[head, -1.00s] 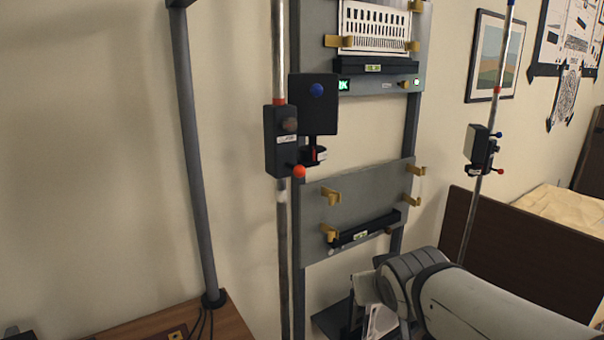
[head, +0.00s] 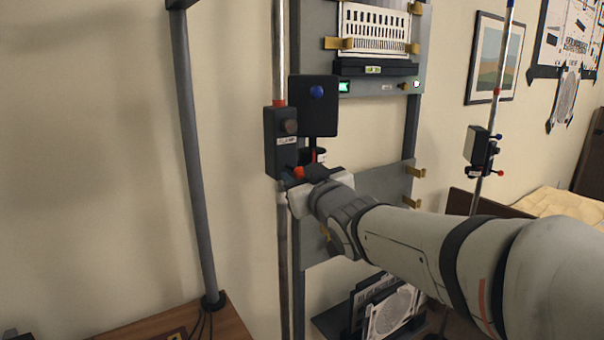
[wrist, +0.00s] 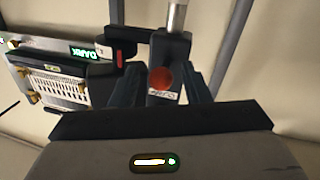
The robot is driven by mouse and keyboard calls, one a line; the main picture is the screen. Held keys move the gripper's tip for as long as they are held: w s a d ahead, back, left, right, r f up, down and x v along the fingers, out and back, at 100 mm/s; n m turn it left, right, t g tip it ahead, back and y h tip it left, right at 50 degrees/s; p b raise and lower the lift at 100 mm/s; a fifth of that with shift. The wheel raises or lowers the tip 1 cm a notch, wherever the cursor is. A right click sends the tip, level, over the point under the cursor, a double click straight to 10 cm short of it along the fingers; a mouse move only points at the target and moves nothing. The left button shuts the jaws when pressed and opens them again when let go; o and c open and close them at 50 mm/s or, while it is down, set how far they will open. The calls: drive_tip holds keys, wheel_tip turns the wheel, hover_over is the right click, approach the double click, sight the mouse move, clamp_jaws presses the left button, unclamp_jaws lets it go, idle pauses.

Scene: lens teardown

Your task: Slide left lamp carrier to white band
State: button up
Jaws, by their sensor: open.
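The left lamp carrier (head: 280,140) is a dark box on the left pole, just below a red band (head: 280,102). The white band (head: 282,197) is on the pole a little below the carrier, beside my gripper. My gripper (head: 295,180) is open at the carrier's lower end. In the wrist view its fingers (wrist: 163,88) stand either side of the carrier and red knob; contact cannot be told.
A grey rack (head: 350,190) with yellow hooks stands just right of the pole. A second pole with the right lamp carrier (head: 481,148) is further right. A wooden bench (head: 215,325) with an upright grey post (head: 190,140) is at the left.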

drive_tip(key=shift+x, duration=0.75)
drive_tip(key=shift+c, duration=0.4)
clamp_jaws()
